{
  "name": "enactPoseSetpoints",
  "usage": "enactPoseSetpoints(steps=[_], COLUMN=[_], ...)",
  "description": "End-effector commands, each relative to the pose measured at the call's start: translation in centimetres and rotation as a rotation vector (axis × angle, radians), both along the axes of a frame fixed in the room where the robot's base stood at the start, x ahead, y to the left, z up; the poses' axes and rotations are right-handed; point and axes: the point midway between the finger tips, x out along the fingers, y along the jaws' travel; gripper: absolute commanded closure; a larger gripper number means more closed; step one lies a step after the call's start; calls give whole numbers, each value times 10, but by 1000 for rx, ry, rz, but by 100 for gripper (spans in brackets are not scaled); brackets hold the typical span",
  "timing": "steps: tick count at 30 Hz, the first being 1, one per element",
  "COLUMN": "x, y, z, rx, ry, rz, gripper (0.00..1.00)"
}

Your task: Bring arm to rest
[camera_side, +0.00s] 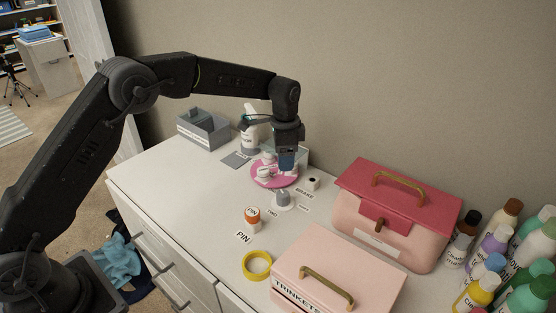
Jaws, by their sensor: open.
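My arm reaches from the lower left over the white cabinet top (190,195). My gripper (287,165) points down above a round pink tray (262,182) that bears small light-coloured items. The jaws are open; I see nothing held between them, though their tips are small and partly hard to make out against the tray and its items. I cannot tell whether the tips touch anything there.
Behind stand a grey bin (203,130) and a white bottle (249,135). Right are a pink-red box (398,210), a pink trinkets box (340,275) and several bottles (510,260). In front are a pin jar (252,217), yellow tape (257,265) and a small pot (283,198). The left top is clear.

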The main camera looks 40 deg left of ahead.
Motion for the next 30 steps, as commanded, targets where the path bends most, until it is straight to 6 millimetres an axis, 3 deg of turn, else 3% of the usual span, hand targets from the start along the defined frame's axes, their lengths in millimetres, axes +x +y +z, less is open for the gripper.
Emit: enactPoseSetpoints(steps=[4,8,12,18,24,30], x=[-11,-38,-80,-148,-223,-293], y=[3,9,15,24,31,35], z=[26,70,114,157,177,171], rx=[-3,-10,-23,-51,-91,-140], ry=[-30,-80,-142,-228,-313,-393], rz=[39,118,222,367,512,650], gripper=[35,35,35,35,35,35])
